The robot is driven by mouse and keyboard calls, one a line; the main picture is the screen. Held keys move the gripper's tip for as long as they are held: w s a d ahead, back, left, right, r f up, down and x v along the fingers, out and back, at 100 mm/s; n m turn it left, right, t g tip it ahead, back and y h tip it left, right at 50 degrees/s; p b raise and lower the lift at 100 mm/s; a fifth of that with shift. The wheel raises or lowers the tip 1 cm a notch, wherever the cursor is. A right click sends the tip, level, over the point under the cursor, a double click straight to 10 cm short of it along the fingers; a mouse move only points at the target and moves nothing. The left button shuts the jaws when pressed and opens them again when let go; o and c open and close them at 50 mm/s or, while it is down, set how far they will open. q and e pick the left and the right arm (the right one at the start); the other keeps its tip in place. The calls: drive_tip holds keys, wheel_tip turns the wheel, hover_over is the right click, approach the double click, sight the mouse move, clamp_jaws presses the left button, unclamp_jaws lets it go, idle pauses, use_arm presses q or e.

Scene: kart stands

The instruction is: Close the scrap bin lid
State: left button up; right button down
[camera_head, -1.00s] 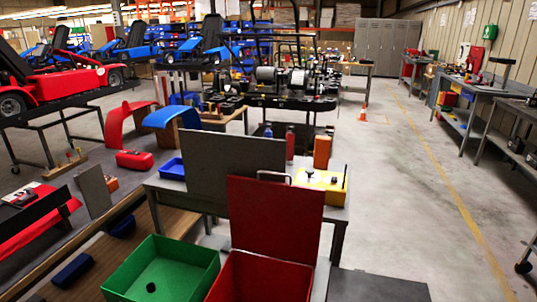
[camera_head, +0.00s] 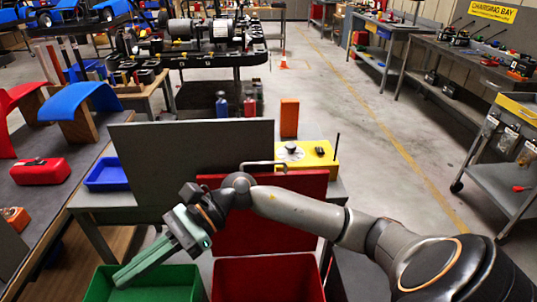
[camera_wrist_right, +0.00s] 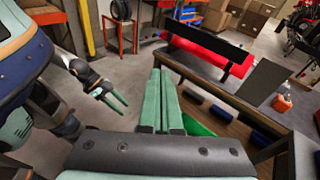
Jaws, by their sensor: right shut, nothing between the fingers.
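The red scrap bin (camera_head: 268,280) stands at the bottom middle of the head view. Its red lid (camera_head: 275,232) is raised upright at the back, with a metal handle (camera_head: 263,164) on its top edge. My right forearm crosses in front of the lid. My right gripper (camera_head: 122,280) is shut and empty, left of the lid, pointing down-left over the green bin. Its closed fingers also show in the right wrist view (camera_wrist_right: 160,90). My left gripper (camera_wrist_right: 116,99) shows small in the right wrist view, fingers apart and empty, away from the bin.
A green bin (camera_head: 165,270) stands left of the red one. A grey panel (camera_head: 150,160) stands behind the lid, near a yellow box (camera_head: 315,155) on a table. A workbench (camera_head: 70,205) runs along the left. The floor (camera_head: 385,190) at right is clear.

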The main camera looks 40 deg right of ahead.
drive_tip(key=w+d+f+n+h, duration=0.2)
drive_tip(key=d+n+h, duration=0.4)
drive_tip(key=d, duration=0.1)
drive_tip(key=n+t+h+b, duration=0.2)
drive_tip(key=n+t+h, duration=0.2)
drive_tip(key=h, duration=1)
approach(271, 153)
drive_tip(key=x, duration=0.4)
drive_tip(key=b+x, duration=0.1)
drive_tip(key=shift+s+a+f, duration=0.2)
drive_tip(key=shift+f, duration=0.45)
drive_tip(key=shift+w+d+f, duration=0.2)
drive_tip(key=shift+w+f, duration=0.1)
drive_tip(key=shift+f, duration=0.25)
